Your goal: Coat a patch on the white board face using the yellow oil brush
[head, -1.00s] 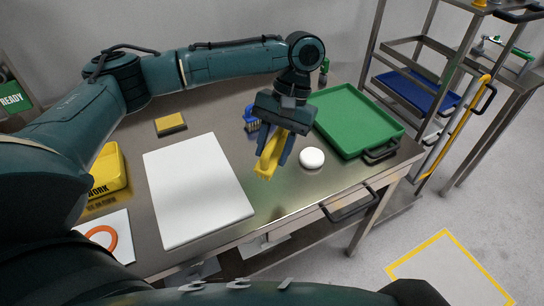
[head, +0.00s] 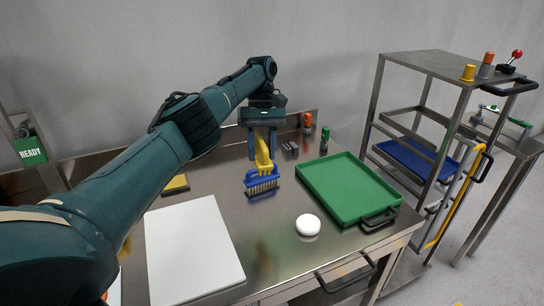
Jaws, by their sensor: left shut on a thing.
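The yellow oil brush (head: 263,152) is between the fingers of my left gripper (head: 262,148), which is shut on it. Its yellow part hangs down over the table, right of and behind the board. A blue block with pale bristles (head: 262,182) shows directly below the yellow part and overlaps it in the picture. I cannot tell whether the two are joined or touching. The white board (head: 192,250) lies flat at the front left of the table, with no clear mark on its visible face. Its front edge is cut off. My right gripper is not in view.
A green tray (head: 350,188) lies at the right, with a white round object (head: 308,225) in front of it. A yellow-topped pad (head: 175,184) lies behind the board. Orange (head: 307,121) and green-topped (head: 325,136) items stand at the back. Bare metal separates board and tray.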

